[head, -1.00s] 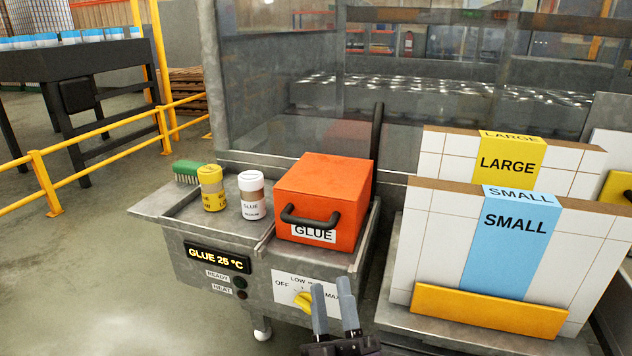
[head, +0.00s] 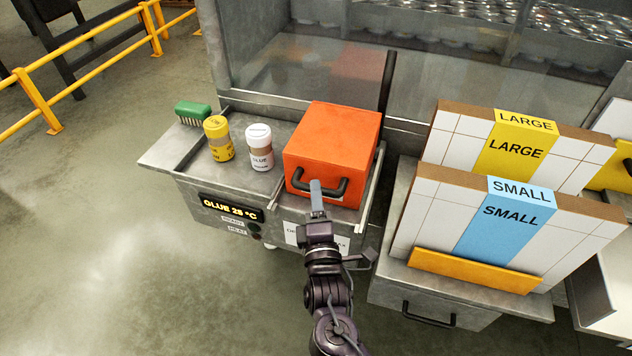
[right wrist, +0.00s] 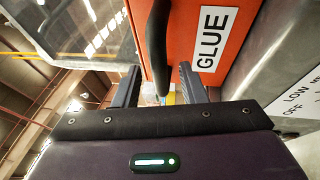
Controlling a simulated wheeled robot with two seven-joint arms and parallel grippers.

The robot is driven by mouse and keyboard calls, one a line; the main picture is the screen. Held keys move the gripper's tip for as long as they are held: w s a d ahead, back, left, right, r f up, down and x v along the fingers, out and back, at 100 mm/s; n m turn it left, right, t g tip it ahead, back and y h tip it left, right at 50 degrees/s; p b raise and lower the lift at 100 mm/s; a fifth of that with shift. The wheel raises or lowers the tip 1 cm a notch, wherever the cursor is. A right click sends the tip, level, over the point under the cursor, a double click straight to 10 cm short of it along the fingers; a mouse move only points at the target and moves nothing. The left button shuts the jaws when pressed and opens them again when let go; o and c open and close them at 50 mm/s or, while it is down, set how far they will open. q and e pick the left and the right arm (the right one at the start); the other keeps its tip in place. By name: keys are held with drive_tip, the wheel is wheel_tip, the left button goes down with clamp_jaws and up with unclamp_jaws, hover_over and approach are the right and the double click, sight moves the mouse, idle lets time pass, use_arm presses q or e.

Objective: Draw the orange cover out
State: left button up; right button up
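The orange cover (head: 332,140) is a box-shaped hood on the glue station, with a dark bar handle (head: 318,190) on its front. My right gripper (head: 317,192) is at the handle, its fingers overlapping the bar in the head view. In the right wrist view the two fingers (right wrist: 159,80) stand apart, with the dark handle (right wrist: 157,45) in the gap between them and the orange cover (right wrist: 180,40) with its GLUE label just beyond. I cannot tell whether a finger touches the bar. What lies under the cover is hidden. My left gripper is not in view.
A yellow-capped jar (head: 218,138), a white-capped jar (head: 259,147) and a green brush (head: 193,112) stand left of the cover. A dark upright bar (head: 386,80) rises behind its right side. Boards labelled SMALL (head: 510,216) and LARGE (head: 515,148) stand to the right.

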drive_tip(key=shift+x, duration=1.25)
clamp_jaws()
